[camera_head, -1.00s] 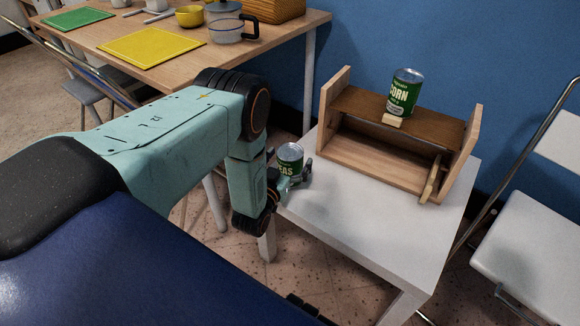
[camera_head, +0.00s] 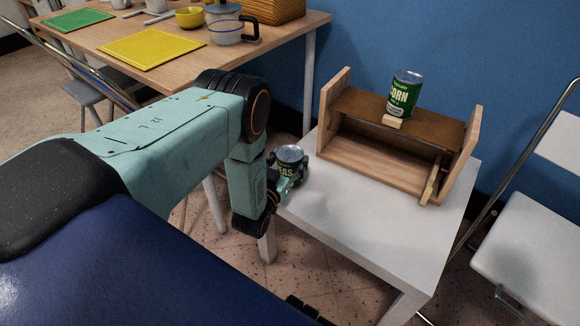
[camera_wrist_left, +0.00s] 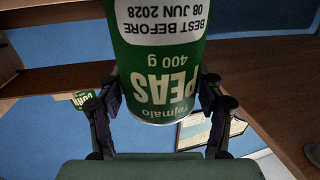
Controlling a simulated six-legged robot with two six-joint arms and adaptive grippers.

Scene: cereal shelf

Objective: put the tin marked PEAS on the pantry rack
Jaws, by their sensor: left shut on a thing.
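The green PEAS tin (camera_head: 289,160) is upright at the left edge of the white table, between the fingers of my left gripper (camera_head: 287,172). In the left wrist view the tin (camera_wrist_left: 162,65) fills the middle, its label upside down, with a finger of the gripper (camera_wrist_left: 161,110) against each side. I cannot tell whether its base touches the table. The wooden pantry rack (camera_head: 372,165) stands on the table to the right of the tin, apart from it.
The white table (camera_head: 385,235) is clear in front of the rack. A wooden table (camera_head: 180,55) with boards and pots is behind left; a white chair (camera_head: 530,245) stands right.

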